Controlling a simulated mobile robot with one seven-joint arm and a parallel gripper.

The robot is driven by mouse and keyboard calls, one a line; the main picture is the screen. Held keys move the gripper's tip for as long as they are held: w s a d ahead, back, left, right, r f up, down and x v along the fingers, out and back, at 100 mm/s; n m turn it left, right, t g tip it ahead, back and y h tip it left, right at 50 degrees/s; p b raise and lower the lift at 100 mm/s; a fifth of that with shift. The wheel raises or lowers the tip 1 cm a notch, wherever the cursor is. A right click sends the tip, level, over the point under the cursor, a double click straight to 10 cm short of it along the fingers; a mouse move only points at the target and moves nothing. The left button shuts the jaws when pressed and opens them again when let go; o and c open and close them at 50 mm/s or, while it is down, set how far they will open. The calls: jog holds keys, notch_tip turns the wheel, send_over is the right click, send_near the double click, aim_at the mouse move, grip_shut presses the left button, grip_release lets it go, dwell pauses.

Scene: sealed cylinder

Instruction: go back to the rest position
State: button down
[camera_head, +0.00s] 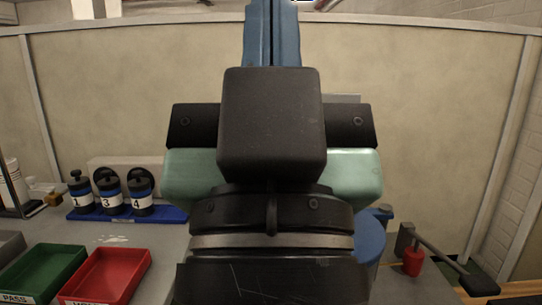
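A large black arm part of mine (271,125) fills the middle of the view, close to the camera. It hides much of the bench and whatever lies behind it. No gripper fingers can be made out, so I cannot see whether anything is held. Three black cylinders stand upright at the left in a blue rack (170,214). They have white labels with blue bands: cylinder 1 (83,197), cylinder 3 (112,200) and cylinder 4 (141,204).
A green tray (72,261) marked PASS and a red tray (140,262) sit at front left; both look empty. A lever with a red part (413,261) is at the right, near a partly hidden blue round object (371,240). Beige panels (110,90) close off the back.

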notch_tip(320, 180, up, 24)
jog(key=p, duration=2.2)
jog(key=shift+r, duration=0.15)
